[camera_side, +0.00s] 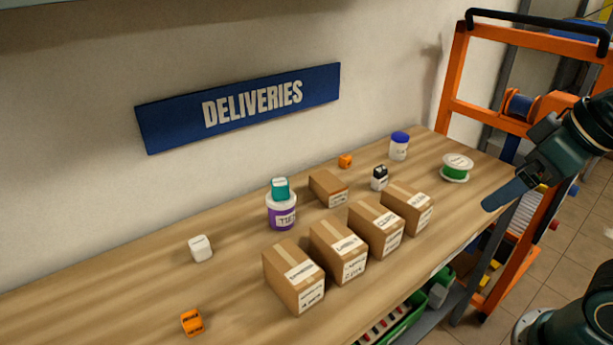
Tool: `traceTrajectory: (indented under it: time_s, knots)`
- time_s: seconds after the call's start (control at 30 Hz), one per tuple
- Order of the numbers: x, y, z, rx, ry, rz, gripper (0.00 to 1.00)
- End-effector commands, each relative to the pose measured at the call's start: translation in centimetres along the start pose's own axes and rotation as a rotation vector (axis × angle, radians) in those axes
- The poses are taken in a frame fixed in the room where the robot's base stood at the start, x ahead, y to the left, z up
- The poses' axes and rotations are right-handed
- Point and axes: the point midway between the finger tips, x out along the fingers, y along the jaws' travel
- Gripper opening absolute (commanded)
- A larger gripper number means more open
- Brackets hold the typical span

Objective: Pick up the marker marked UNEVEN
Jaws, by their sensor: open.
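I cannot make out the word UNEVEN on anything in the side view. Several small cubes show: an orange cube with dark lettering (192,322) at the front left, a white cube (200,248) at left, a teal cube (280,189) on top of a white and purple jar (282,212), and a small orange cube (345,161) at the back. Their lettering is too small to read, so I cannot tell which is the marker. My gripper (508,196) is open and empty off the bench's right end, apart from all of them.
Several labelled cardboard boxes (294,282) stand on the wooden bench (120,285). Behind are a black-and-white stamp (379,178), a blue-lidded jar (399,146) and a green spool (456,168). A DELIVERIES sign (240,107) hangs on the wall. An orange trolley (445,85) stands at right.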

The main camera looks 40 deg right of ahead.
Motion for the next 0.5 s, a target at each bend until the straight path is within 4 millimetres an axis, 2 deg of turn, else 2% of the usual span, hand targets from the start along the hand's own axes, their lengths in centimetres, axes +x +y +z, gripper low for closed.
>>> traceTrajectory:
  time_s: [0.1, 0.33, 0.5]
  knots:
    - [0.01, 0.23, 0.64, 0.029, 0.003, 0.006, 1.0]
    - [0.03, 0.25, 0.73, 0.033, 0.002, 0.006, 1.0]
    - [0.02, 0.25, 0.7, 0.031, 0.002, 0.006, 0.67]
